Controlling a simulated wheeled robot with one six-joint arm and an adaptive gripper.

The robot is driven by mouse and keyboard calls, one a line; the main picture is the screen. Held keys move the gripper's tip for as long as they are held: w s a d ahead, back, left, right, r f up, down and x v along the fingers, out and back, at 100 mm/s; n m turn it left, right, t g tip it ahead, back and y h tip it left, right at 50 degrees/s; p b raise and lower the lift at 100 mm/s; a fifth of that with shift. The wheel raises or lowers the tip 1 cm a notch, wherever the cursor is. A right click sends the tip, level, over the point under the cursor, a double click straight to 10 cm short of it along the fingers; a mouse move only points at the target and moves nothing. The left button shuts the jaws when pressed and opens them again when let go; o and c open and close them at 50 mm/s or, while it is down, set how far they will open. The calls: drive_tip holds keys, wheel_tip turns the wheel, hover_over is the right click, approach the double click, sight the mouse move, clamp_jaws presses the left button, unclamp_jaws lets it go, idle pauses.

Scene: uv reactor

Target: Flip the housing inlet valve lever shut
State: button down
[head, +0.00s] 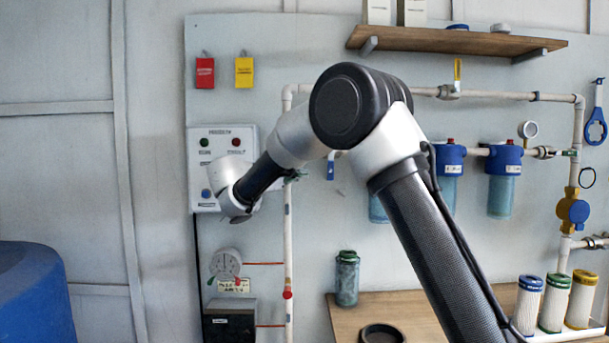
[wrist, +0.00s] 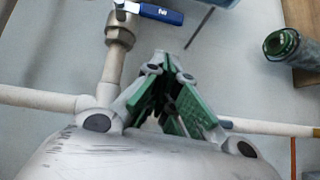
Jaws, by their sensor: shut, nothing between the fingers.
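The valve lever (wrist: 163,13) is a short blue handle at the top of the wrist view. It joins a metal valve body (wrist: 120,35) on a branch pipe and lies across that pipe's line. In the head view the blue lever (head: 331,167) hangs downward, left of the filter housings and partly crowded by my arm. My gripper (wrist: 166,62) has green-padded fingers, shut and empty. In the wrist picture its tips are below the lever, with a visible gap; depth between them is unclear.
A white pipe (wrist: 40,97) runs behind my gripper in the wrist view. A green canister (head: 347,278) stands on the wooden bench (head: 420,306). A control box (head: 221,140) hangs at left. Blue-capped housings (head: 503,165) stand at right.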

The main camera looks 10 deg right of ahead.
drive_tip(key=v, duration=0.7)
drive_tip(key=shift+s+a, duration=0.2)
drive_tip(key=shift+f, duration=0.1)
